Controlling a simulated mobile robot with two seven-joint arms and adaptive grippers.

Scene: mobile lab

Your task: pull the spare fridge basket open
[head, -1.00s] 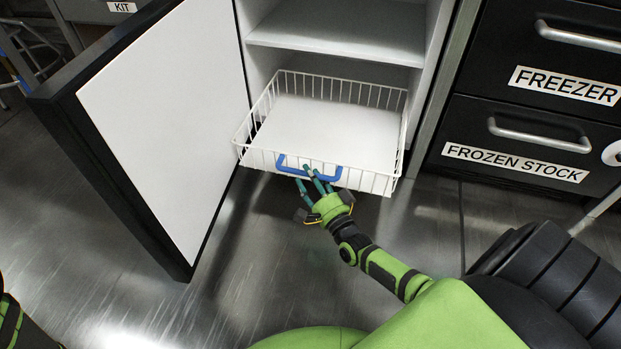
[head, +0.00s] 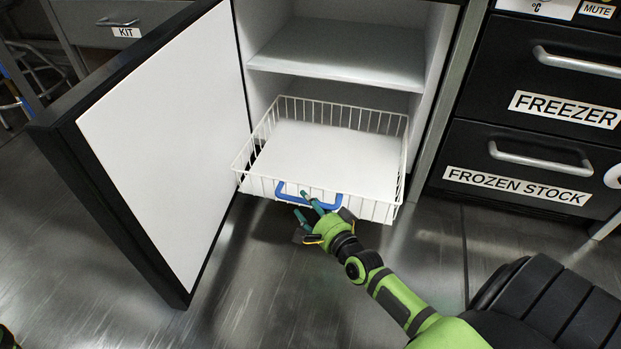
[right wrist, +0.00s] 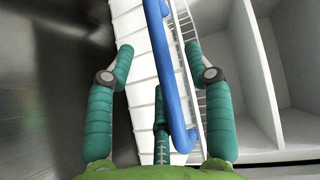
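The white wire spare fridge basket (head: 385,212) stands out past the front of the open fridge, with its flat white bottom bare. Its blue handle (head: 338,201) is on the front wall. My right gripper (head: 304,202) is at the handle, reaching in from below. In the right wrist view its teal fingers (right wrist: 162,75) are spread apart. The blue handle (right wrist: 172,80) runs between the middle finger and the right one, and no finger is closed on it. Whether a finger touches it I cannot tell. My left gripper is out of view.
The fridge door (head: 165,140) stands wide open at the left. A white shelf (head: 335,55) is above the basket. Black drawers labelled FREEZER (head: 565,108) and FROZEN STOCK (head: 515,186) are at the right. The metal floor (head: 250,290) in front is clear.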

